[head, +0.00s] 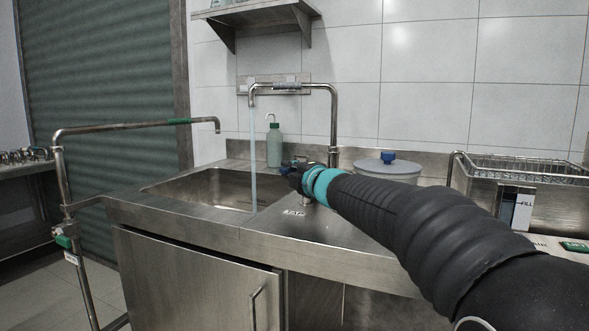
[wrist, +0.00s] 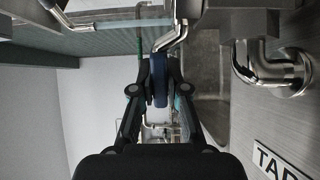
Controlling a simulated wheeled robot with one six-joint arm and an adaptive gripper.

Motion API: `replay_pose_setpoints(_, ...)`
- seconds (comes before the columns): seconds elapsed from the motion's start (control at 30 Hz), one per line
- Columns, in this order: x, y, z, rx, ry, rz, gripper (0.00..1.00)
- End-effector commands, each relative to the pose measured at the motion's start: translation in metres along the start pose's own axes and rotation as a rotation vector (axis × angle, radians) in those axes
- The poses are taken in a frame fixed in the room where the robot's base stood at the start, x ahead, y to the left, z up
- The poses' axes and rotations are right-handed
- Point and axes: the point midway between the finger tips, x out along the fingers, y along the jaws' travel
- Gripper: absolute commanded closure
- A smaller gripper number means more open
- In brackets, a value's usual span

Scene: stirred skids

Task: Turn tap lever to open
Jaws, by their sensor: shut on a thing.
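The tap's bent steel spout (head: 333,110) rises behind the sink (head: 205,188) and arches left over it. A pale blue stream of water (head: 253,150) runs from its end down into the sink. My gripper (head: 296,172) is at the sink's right edge, above the label "TAP" (head: 294,212). In the wrist view my gripper (wrist: 159,82) has its two fingers shut on the blue tap lever (wrist: 159,72). The lever lies lengthwise between the fingers. In the head view the gripper and arm mostly hide the lever and the tap's base.
A green bottle (head: 274,146) stands behind the sink. A steel pipe frame (head: 62,175) is at left. A shelf (head: 257,14) hangs above.

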Motion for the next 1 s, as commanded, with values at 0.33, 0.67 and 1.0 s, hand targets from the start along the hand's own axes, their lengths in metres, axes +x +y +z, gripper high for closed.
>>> replay_pose_setpoints(0.33, 0.000, 0.000, 0.001, 0.000, -0.001, 0.000, 0.60)
replay_pose_setpoints(0.67, -0.008, 0.000, 0.002, 0.000, -0.003, -0.001, 0.60)
replay_pose_setpoints(1.0, -0.066, 0.001, 0.002, -0.001, -0.005, 0.001, 0.60)
